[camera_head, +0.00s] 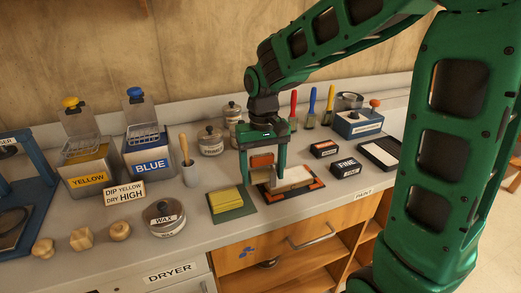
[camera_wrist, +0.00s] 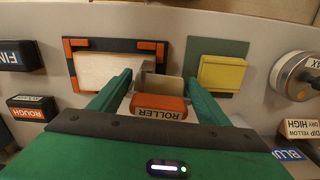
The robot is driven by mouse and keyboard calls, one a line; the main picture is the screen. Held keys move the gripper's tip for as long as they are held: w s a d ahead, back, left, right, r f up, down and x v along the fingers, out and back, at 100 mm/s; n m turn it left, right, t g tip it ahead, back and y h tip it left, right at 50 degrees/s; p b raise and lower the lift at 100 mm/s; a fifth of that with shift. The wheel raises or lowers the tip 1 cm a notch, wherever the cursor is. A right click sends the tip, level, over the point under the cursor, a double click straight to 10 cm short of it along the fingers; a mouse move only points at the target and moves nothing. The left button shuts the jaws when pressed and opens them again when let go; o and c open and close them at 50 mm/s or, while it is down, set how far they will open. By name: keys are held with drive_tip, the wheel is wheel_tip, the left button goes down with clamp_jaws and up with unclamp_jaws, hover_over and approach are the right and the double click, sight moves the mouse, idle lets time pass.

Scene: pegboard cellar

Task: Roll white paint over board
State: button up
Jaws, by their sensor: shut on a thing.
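My gripper (camera_head: 266,165) is shut on the orange roller (camera_head: 262,160) and holds it over the left part of the board. In the wrist view, the roller (camera_wrist: 160,105) lies between my fingers with its "ROLLER" label showing, and a beige-grey part lies beyond it. The pale board (camera_head: 294,178) lies flat in a dark jig with orange corners (camera_head: 315,184). It also shows in the wrist view (camera_wrist: 105,70), partly hidden by a finger. I cannot tell whether the roller touches it or how much is white. A black tray with white inside (camera_head: 381,153) lies to the right.
A yellow block on a green mat (camera_head: 228,200) lies left of the jig. The "FINE" (camera_head: 346,166) and "ROUGH" (camera_head: 323,148) blocks lie to its right. The wax tin (camera_head: 165,218), a yellow bin (camera_head: 92,170) and a blue bin (camera_head: 150,155) stand left. Brushes (camera_head: 311,105) stand behind.

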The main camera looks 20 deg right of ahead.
wheel_tip(320, 180, up, 7)
drive_tip(key=shift+d+r, duration=0.1)
drive_tip(key=shift+d, duration=0.05)
drive_tip(key=shift+r, duration=0.4)
drive_tip(key=shift+s, duration=0.1)
idle(0.4)
